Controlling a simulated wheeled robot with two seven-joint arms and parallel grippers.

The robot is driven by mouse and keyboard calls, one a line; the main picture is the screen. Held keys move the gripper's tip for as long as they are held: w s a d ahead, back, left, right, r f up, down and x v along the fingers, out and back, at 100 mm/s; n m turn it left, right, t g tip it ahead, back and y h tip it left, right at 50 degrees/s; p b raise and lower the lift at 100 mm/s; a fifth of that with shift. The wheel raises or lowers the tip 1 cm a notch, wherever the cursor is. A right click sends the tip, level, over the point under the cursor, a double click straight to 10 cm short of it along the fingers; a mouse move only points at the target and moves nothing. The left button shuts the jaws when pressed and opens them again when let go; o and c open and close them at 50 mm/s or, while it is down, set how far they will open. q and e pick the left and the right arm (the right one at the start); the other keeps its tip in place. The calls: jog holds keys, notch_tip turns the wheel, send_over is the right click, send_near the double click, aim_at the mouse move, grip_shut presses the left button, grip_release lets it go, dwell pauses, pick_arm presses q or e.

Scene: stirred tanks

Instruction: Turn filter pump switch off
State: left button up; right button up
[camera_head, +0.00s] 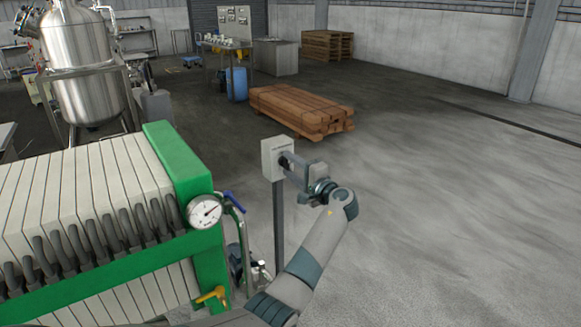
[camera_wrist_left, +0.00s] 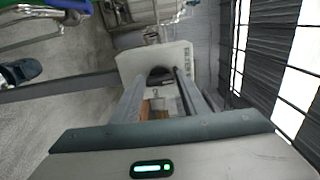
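The switch is a pale grey box (camera_head: 273,157) on a dark post, just right of the green filter press. In the left wrist view the box (camera_wrist_left: 178,53) shows its face, with a dark round knob (camera_wrist_left: 160,74) on it. My left gripper (camera_head: 287,163) is at the front of the box. In the left wrist view its two fingers (camera_wrist_left: 160,80) are apart and reach to either side of the knob. I cannot tell whether they touch it. The fingers partly hide the knob in the head view. My right gripper is not in view.
The filter press (camera_head: 180,165) with its white plates and round gauge (camera_head: 205,212) stands close on the left. A blue-handled pipe (camera_head: 235,202) and a yellow valve (camera_head: 212,296) are near the post. A timber stack (camera_head: 300,108) lies behind. The floor to the right is clear.

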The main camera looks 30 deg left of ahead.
pick_arm(q)
jog(key=shift+o, duration=0.9)
jog(key=shift+d, duration=0.1)
jog(key=shift+s+d+f, duration=0.1)
jog(key=shift+s+d, duration=0.1)
jog(key=shift+d, duration=0.3)
jog(key=b+v, duration=0.3)
jog(key=v, duration=1.3)
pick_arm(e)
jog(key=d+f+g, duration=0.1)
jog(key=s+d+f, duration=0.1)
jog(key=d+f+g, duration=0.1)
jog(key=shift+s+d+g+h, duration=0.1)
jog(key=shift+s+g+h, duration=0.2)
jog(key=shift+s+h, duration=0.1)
pick_arm(q)
jog(key=shift+d, duration=0.15)
